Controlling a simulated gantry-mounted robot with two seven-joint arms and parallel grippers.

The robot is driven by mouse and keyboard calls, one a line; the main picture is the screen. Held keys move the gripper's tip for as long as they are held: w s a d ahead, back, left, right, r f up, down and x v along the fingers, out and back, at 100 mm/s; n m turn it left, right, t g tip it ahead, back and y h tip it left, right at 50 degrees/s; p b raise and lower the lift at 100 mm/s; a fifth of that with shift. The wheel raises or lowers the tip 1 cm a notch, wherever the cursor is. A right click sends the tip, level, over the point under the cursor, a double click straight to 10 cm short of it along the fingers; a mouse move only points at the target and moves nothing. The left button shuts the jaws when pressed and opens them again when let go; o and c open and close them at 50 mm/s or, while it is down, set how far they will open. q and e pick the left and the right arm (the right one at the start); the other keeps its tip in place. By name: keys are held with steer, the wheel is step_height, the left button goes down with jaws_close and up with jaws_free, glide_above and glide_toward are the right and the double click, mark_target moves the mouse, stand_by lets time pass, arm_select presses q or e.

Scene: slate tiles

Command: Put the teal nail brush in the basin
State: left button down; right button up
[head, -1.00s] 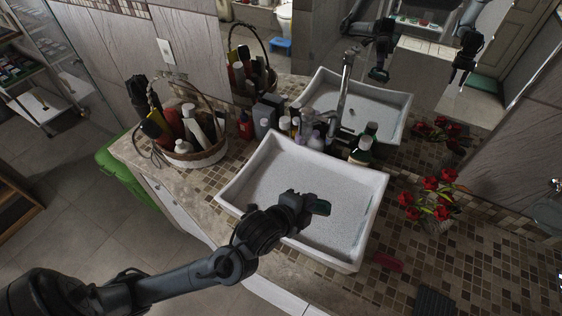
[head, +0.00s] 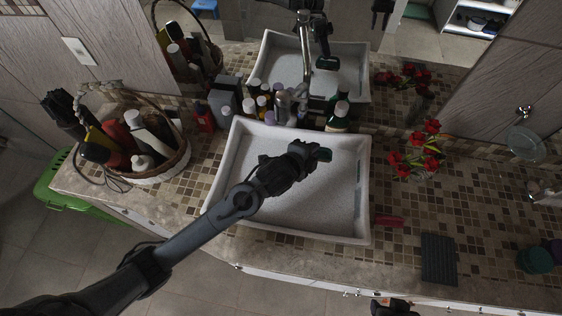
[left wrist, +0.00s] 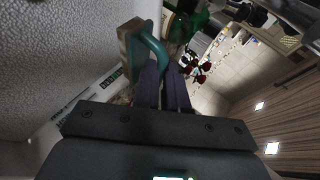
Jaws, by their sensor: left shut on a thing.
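The teal nail brush (head: 324,154) is at the tips of my left gripper (head: 312,152), above the white basin (head: 363,205). In the left wrist view, the brush's teal handle and pale wooden-looking block (left wrist: 138,45) show at the ends of the fingers (left wrist: 163,85). My left gripper is shut on the brush. The brush appears to be over the basin's interior, apart from its floor; its exact height is hard to tell. A dark part that looks like my right gripper (head: 395,307) shows at the bottom edge, its fingers not clear.
Several bottles (head: 265,108) stand behind the basin by the tap. A basket (head: 165,165) of toiletries is at left. Red flowers (head: 418,150), a red object (head: 388,220), a dark ribbed mat (head: 438,258) and a teal round object (head: 535,260) are at right. A mirror is behind.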

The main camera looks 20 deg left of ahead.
arm_select(q)
steer(key=shift+w+d, duration=0.1)
steer(key=shift+w, duration=0.2)
steer(key=shift+a+f, duration=0.15)
steer(key=shift+a, duration=0.1)
steer(key=shift+s+a+f+p, duration=0.15)
steer(key=shift+a+f+p, duration=0.15)
steer(key=shift+a+f, duration=1.45)
steer(key=shift+s+a+f+p, duration=0.2)
steer(key=shift+a+f+p, duration=0.15)
steer(key=shift+a+f, duration=1.35)
steer(key=shift+s+a+f+p, duration=0.15)
steer(key=shift+a+f+p, duration=0.15)
steer(key=shift+a+f, duration=1.45)
steer(key=c, duration=1.6)
jaws_free()
steer(key=shift+f, duration=0.15)
steer(key=shift+c, duration=0.2)
steer(key=o, duration=0.5)
steer(key=shift+c, duration=0.2)
